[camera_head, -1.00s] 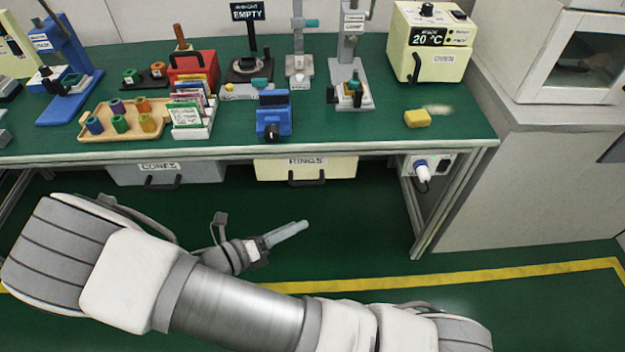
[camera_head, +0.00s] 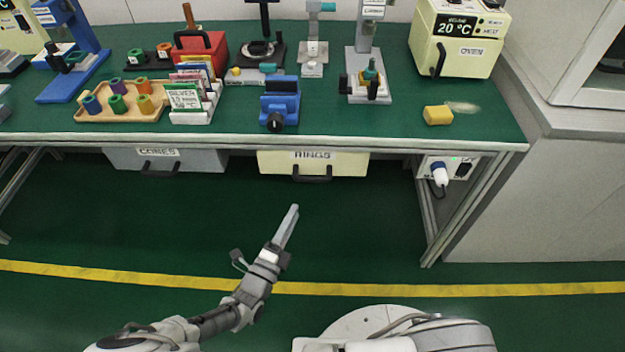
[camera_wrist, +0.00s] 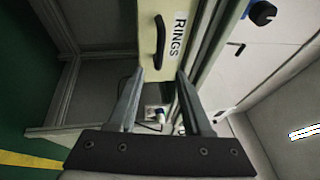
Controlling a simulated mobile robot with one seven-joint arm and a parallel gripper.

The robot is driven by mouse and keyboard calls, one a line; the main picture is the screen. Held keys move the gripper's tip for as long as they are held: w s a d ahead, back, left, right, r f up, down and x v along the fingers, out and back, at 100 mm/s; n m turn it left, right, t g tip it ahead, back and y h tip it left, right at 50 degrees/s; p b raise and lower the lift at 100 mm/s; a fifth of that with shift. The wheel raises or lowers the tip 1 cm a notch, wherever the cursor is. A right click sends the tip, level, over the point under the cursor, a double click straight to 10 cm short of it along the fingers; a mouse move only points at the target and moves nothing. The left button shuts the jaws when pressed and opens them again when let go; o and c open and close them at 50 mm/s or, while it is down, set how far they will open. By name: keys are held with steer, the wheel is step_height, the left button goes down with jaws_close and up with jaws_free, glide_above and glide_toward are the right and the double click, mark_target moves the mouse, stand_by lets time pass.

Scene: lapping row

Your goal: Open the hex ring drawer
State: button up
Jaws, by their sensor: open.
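The cream drawer (camera_head: 345,163) labelled RINGS hangs under the bench at the centre of the head view, and it appears shut. Its dark handle (camera_head: 312,174) is on the lower front. In the wrist view the drawer front (camera_wrist: 173,60) appears turned on its side, with the handle (camera_wrist: 159,42) ahead of the fingers. My gripper (camera_head: 293,209) is below the drawer, pointing up toward it. In the wrist view my gripper (camera_wrist: 157,80) has its two fingers apart with nothing between them, short of the handle.
A grey drawer (camera_head: 200,161) labelled CONES is to the left. A power socket box (camera_head: 462,166) with a plug and a bench leg (camera_head: 428,220) are to the right. Several tools and a blue vise (camera_head: 281,100) stand on the green bench top. The floor below is open.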

mark_target(312, 177)
steer(key=b+x, duration=0.2)
steer(key=x, duration=1)
jaws_close()
stand_by(1.1)
